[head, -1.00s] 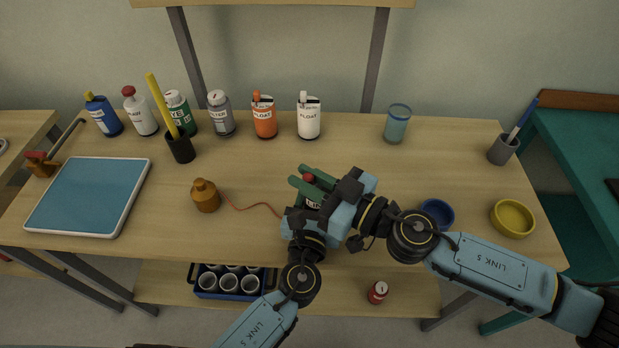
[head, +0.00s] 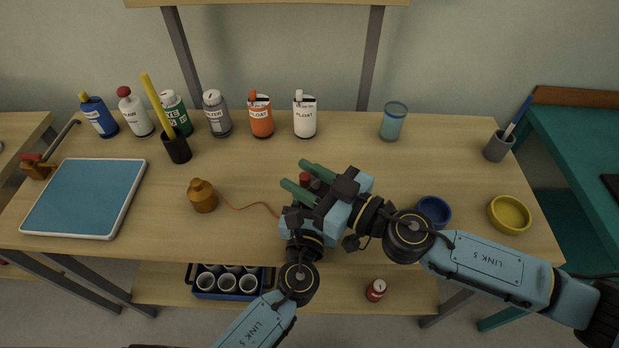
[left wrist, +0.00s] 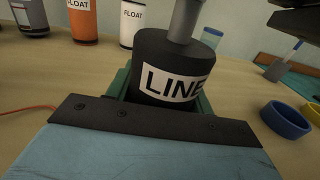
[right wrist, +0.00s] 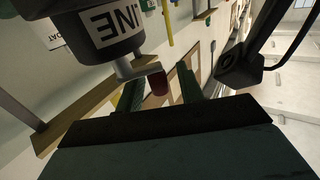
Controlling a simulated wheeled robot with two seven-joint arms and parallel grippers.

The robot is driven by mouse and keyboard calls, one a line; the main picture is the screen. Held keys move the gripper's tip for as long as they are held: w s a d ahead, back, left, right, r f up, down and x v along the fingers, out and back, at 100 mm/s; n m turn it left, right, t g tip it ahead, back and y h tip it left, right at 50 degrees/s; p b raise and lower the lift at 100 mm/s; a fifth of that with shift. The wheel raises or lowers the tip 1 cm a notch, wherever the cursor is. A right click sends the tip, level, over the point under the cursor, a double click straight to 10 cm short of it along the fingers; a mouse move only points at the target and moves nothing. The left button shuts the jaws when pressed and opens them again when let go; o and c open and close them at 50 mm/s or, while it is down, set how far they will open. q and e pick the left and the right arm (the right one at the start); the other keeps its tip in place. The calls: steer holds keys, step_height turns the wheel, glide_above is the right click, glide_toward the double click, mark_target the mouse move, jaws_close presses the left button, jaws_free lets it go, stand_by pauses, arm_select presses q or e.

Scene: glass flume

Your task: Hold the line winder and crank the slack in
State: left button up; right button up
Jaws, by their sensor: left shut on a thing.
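The line winder (left wrist: 160,72) is a black drum with a white LINE label, upright in the left wrist view. My left gripper (left wrist: 165,95) is shut on it, with green fingers on both sides. The winder also shows at the upper left of the right wrist view (right wrist: 100,35). Its grey crank arm ends in a dark red knob (right wrist: 158,82). The green fingers of my right gripper (right wrist: 160,92) stand apart on either side of the knob, with gaps visible. In the head view the red knob (head: 305,178) shows between those fingers; my right gripper hides most of the winder.
A thin red line (head: 250,206) runs over the table from a brass-coloured weight (head: 202,196) toward the winder. Bottles and float containers (head: 261,117) stand along the back. A blue bowl (head: 433,213) and a yellow bowl (head: 510,214) are at right, a blue-topped tray (head: 85,197) at left.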

steer(key=v, duration=1.2)
stand_by(0.3)
steer(key=w+d+n+g+y, duration=0.2)
steer(key=w+n+g+y, duration=0.1)
steer(key=w+n+g, duration=0.55)
steer(key=a, duration=0.4)
steer(key=s+a+m+g, duration=0.1)
steer(key=a, duration=0.3)
steer(key=a+g, duration=0.1)
steer(key=a, duration=0.3)
steer(key=shift+s, duration=0.35)
steer(key=shift+m, duration=0.25)
jaws_close()
